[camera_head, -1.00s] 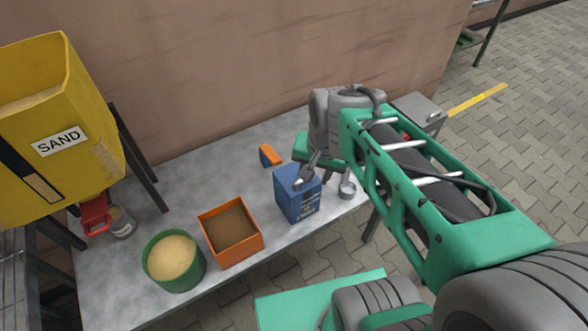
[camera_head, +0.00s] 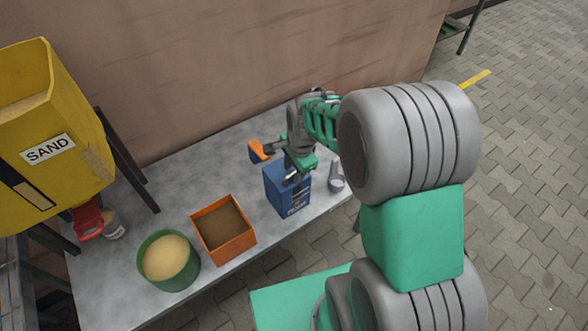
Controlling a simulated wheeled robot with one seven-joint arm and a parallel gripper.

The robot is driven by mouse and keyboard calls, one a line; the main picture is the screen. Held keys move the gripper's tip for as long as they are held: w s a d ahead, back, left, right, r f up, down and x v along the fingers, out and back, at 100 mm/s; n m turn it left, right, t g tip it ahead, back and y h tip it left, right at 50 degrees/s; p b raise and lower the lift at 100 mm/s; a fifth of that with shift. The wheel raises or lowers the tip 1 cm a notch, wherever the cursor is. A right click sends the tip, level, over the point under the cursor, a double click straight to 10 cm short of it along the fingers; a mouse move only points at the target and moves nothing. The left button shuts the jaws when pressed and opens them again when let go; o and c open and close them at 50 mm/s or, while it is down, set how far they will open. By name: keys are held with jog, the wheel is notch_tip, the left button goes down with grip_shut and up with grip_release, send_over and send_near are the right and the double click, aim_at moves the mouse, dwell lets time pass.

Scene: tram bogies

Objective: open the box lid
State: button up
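A blue box-shaped container (camera_head: 288,198) stands upright near the front right edge of the grey table (camera_head: 130,215). A grey fitting shows at its top. My gripper (camera_head: 298,164) is at the end of my arm, just above and behind the blue container. Its fingers are too small and overlapped to tell whether they are open or shut, or whether they touch anything. No box with a clear lid shows now, as my arm covers the table's right end. The yellow bin (camera_head: 85,165) marked SAND stands at the left with its top open.
A small orange object (camera_head: 258,151) lies left of my gripper, and contact is unclear. A grey metal cup (camera_head: 336,182) stands right of the blue container. An open orange box (camera_head: 232,251) and a green tub (camera_head: 170,282) stand front left. The wall (camera_head: 230,60) closes off the back.

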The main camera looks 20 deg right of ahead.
grip_shut()
dwell(1.4)
